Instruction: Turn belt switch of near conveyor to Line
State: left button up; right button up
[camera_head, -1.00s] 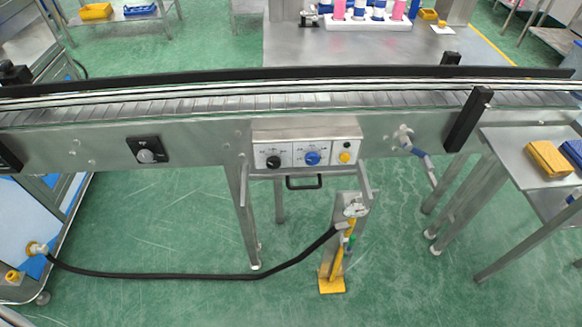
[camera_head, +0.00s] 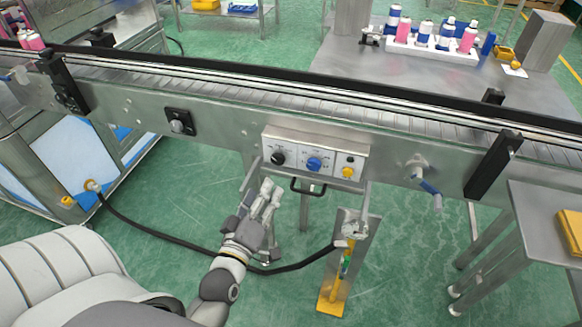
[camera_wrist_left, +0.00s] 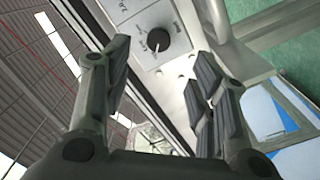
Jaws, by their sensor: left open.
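The near conveyor (camera_head: 225,125) crosses the head view, with a light control panel (camera_head: 330,163) on its front side. The panel carries a black knob (camera_head: 278,158), a blue knob (camera_head: 314,164) and a yellow button (camera_head: 348,172). Their lettering is too small to read, so I cannot tell which is the belt switch. My left gripper (camera_head: 261,194) is open and empty, just below the panel's left end. In the left wrist view the black knob (camera_wrist_left: 158,40) shows beyond and between the open fingers (camera_wrist_left: 162,70), apart from them. My right gripper is out of view.
A black handle (camera_head: 308,187) sticks out under the panel. A separate dark knob plate (camera_head: 180,122) sits further left on the conveyor. A blue-handled valve (camera_head: 428,187) is to the right. A black hose (camera_head: 160,237) runs low behind my arm to a yellow-footed stand (camera_head: 332,300).

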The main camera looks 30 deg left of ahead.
aim_at(277, 161)
pick_arm(q)
jog(key=x, duration=0.6)
jog(key=p+x, duration=0.1)
jog(key=x, duration=0.2)
jog(key=shift+w+a+r, duration=0.1)
jog(key=shift+a+r, duration=0.05)
jog(key=shift+a, duration=0.15)
jog(key=shift+w+a, duration=0.15)
jog(key=shift+w, duration=0.55)
jog(key=c, duration=1)
jog(key=shift+c, duration=0.2)
